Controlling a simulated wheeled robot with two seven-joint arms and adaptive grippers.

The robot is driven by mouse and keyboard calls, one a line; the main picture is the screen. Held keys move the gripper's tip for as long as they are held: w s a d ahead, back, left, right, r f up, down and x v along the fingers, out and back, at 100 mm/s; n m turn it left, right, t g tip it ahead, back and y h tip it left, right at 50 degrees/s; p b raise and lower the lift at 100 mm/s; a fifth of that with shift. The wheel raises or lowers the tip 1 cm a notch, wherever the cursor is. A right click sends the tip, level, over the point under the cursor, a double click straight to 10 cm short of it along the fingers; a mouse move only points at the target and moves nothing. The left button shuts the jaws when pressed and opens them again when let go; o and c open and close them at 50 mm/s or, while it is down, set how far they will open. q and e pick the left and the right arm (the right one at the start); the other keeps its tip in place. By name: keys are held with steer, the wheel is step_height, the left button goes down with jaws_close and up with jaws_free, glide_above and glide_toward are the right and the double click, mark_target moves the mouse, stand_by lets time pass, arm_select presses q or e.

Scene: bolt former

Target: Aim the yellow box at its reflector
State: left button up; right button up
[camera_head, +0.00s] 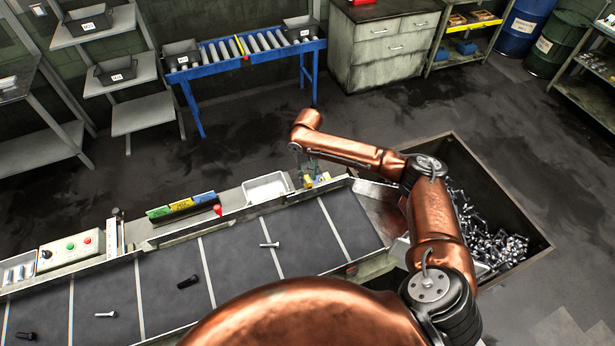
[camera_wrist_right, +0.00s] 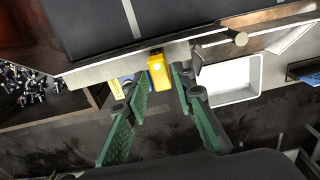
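The yellow box (camera_wrist_right: 158,73) shows in the right wrist view, mounted at the side rail of the conveyor, with a small bright spot on its top. In the head view a small yellow part (camera_head: 309,184) shows at the conveyor's far edge, below my right gripper (camera_head: 306,165). In the right wrist view my right gripper (camera_wrist_right: 158,85) is open; its green-padded fingers stand either side of the box, with gaps visible. I cannot clearly identify the reflector; a small reddish part (camera_head: 351,269) sits on the near rail. My left gripper is not in view.
The dark conveyor belt (camera_head: 241,250) carries several bolts. A white tray (camera_head: 267,187) sits beside the box, left in the head view. Coloured labelled blocks (camera_head: 181,204) and a red knob (camera_head: 217,210) stand farther left. A bolt-filled pit (camera_head: 533,250) lies right.

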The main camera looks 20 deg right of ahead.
mark_target(308, 178)
step_height(308, 178, up, 11)
stand_by(0.3)
steer(key=shift+w+d, duration=0.1)
stand_by(0.4)
